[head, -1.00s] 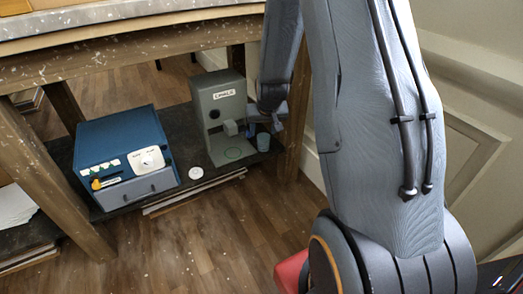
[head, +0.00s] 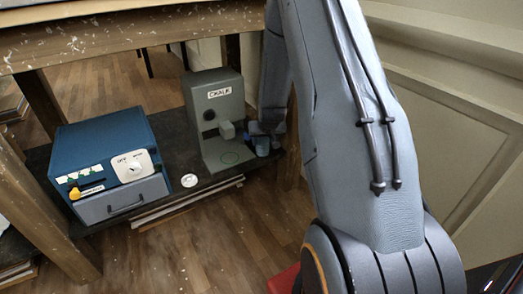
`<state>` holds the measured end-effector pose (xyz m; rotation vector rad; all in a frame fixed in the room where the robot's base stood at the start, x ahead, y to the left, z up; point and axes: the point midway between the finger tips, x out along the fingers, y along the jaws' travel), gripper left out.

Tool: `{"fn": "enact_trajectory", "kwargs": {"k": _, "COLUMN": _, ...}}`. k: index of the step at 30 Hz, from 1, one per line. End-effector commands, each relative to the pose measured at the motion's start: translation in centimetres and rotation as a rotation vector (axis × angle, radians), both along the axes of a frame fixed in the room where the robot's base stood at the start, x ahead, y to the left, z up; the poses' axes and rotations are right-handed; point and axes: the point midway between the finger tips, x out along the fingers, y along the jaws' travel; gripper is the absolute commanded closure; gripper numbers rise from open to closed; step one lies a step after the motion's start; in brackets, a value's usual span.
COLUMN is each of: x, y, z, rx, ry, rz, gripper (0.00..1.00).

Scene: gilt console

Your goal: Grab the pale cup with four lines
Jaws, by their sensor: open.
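A small pale blue-grey cup (head: 262,147) stands on the dark lower shelf, just right of the grey machine labelled CHALK. It is small in the head view, and I cannot make out any lines on it. My gripper (head: 264,133) is at the cup's upper part, open, with dark and blue parts close around it. I cannot tell whether the fingers touch the cup. My arm hides the area to the right of and behind the cup.
The grey CHALK machine (head: 214,118) stands close left of the cup. A blue box with a dial and drawer (head: 108,162) is further left. A white disc (head: 189,180) lies between them. The tabletop edge (head: 130,35) is above, and a wooden leg (head: 289,150) is at right.

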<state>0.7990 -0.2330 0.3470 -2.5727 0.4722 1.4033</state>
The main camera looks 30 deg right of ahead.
Motion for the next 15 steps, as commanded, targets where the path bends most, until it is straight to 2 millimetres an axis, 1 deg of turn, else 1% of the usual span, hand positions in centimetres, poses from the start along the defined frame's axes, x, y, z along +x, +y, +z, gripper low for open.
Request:
{"fn": "enact_trajectory", "kwargs": {"k": 1, "x": 0.4, "y": -0.1, "z": -1.0, "rx": 0.001, "ry": 0.002, "rz": 0.0, "gripper": 0.49}}
{"fn": "enact_trajectory", "kwargs": {"k": 6, "x": 1.6, "y": -0.4, "z": -2.9, "rx": 0.0, "ry": 0.002, "rz": 0.002, "gripper": 0.49}}
{"fn": "enact_trajectory", "kwargs": {"k": 13, "x": 1.7, "y": -0.2, "z": -2.8, "rx": 0.0, "ry": 0.001, "rz": 0.004, "gripper": 0.49}}
{"fn": "enact_trajectory", "kwargs": {"k": 14, "x": 1.7, "y": -0.2, "z": -2.8, "rx": 0.0, "ry": 0.001, "rz": 0.004, "gripper": 0.51}}
{"fn": "enact_trajectory", "kwargs": {"k": 15, "x": 1.7, "y": -0.2, "z": -2.8, "rx": 0.0, "ry": 0.001, "rz": 0.004, "gripper": 0.58}}
